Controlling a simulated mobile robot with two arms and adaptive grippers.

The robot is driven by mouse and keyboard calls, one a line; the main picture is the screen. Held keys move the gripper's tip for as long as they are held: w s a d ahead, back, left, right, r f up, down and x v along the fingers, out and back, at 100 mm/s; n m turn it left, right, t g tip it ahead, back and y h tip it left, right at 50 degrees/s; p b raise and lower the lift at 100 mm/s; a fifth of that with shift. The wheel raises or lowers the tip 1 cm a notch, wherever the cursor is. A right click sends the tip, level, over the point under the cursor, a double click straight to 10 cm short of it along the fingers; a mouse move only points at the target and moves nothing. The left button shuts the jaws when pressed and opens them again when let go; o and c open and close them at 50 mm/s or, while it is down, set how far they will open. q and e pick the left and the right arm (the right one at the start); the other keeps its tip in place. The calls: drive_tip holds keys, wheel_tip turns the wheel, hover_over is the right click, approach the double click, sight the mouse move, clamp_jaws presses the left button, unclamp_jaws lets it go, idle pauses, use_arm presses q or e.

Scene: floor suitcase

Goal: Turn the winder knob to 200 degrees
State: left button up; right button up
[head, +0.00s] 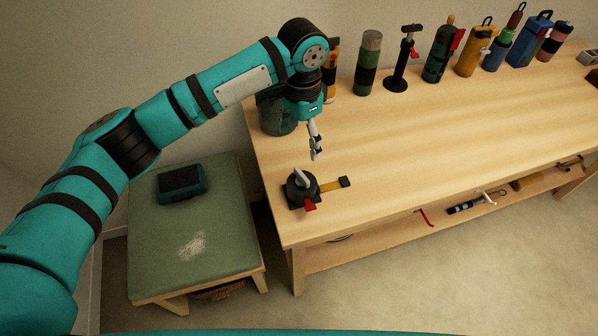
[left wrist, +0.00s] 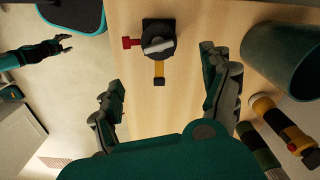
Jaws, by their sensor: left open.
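The winder (head: 303,188) sits near the front left corner of the wooden bench. It has a black square base, a round black knob with a pale grey bar (left wrist: 158,46) across it, a red tab (head: 310,205) and a yellow arm with a black end (head: 334,185). My left gripper (head: 316,152) is open and empty, above the bench just behind the winder and apart from it. In the left wrist view its fingers (left wrist: 165,105) are spread wide, with the winder beyond them, between their lines. My right gripper (left wrist: 62,44) shows small at the left there.
A dark green pot (head: 277,115) stands behind my left gripper. Several bottles and tools line the bench's back edge, including a green bottle (head: 369,62). A green stool (head: 150,235) with a dark case (head: 181,183) stands left of the bench. The bench right of the winder is clear.

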sight(302, 174)
use_arm(q)
wheel_tip(302, 174, down, 13)
drive_tip(key=shift+s+d+f+p, duration=0.1)
drive_tip(key=shift+p, duration=0.55)
use_arm(e)
drive_tip(key=shift+d+r, duration=0.55)
drive_tip(key=shift+r, duration=0.2)
use_arm(q)
drive_tip(key=shift+c, duration=0.4)
drive_tip(key=c, duration=1.1)
use_arm(e)
drive_tip(key=shift+a, duration=0.2)
